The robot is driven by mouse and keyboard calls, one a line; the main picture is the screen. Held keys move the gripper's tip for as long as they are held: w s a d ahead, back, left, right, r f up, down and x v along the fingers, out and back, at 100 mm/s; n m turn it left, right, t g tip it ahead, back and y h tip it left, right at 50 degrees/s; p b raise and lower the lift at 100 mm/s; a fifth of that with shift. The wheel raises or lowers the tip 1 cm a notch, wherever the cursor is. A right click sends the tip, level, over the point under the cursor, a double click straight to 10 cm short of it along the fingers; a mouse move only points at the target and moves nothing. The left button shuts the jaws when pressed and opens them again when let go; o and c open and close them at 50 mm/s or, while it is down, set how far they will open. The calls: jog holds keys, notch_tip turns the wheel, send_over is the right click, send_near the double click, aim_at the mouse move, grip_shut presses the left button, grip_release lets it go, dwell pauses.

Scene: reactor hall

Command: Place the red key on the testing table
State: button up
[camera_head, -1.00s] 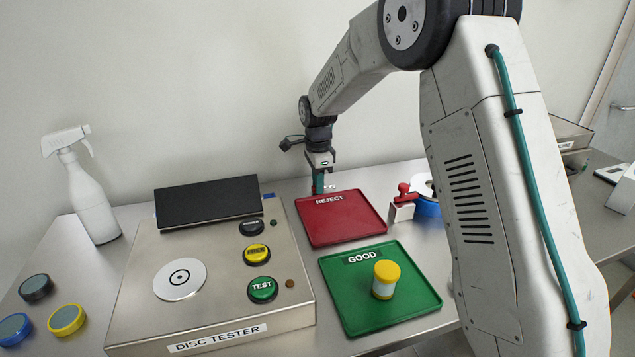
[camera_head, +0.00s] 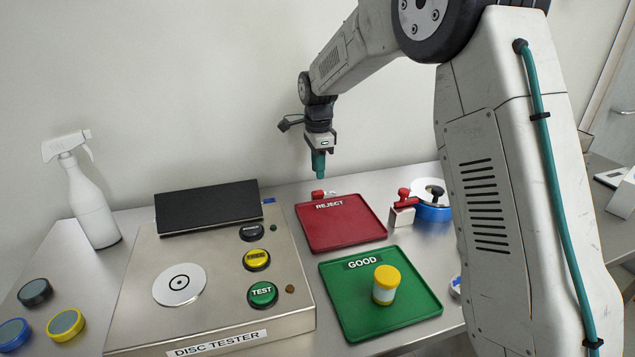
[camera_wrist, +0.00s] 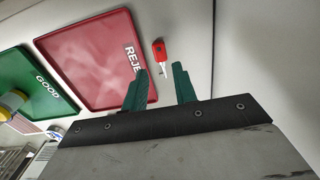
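The red key (camera_head: 318,194) lies on the steel table (camera_head: 290,190) just behind the red REJECT tray, with its silver part pointing right. In the wrist view the red key (camera_wrist: 159,48) lies flat on the table beside the red tray, its silver shank toward my gripper. My gripper (camera_head: 319,178) hangs above the key, fingers pointing down, with a gap between it and the key. In the wrist view the two teal fingers of my gripper (camera_wrist: 160,69) are spread apart with nothing between them.
The red REJECT tray (camera_head: 340,229) is empty. The green GOOD tray (camera_head: 410,314) holds a yellow-capped jar (camera_head: 386,284). A red-handled device (camera_head: 402,208) stands right of the trays.

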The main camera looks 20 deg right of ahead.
jog(key=s+d+r+n, duration=0.1)
jog(key=s+r+n, duration=0.2)
jog(key=s+r, duration=0.7)
jog(key=s+d+r+n, duration=0.2)
jog(key=s+r+n, duration=0.3)
jog(key=s, duration=0.7)
jog(key=s+f+n, duration=0.2)
jog(key=s+n, duration=0.3)
jog(key=s, duration=0.6)
jog(key=s+d+f+n+t, duration=0.1)
jog(key=s+f+n, duration=0.2)
jog(key=s, duration=0.8)
jog(key=shift+s+d+f+n, duration=0.15)
jog(key=shift+s+n, duration=0.15)
jog(key=shift+n, duration=0.7)
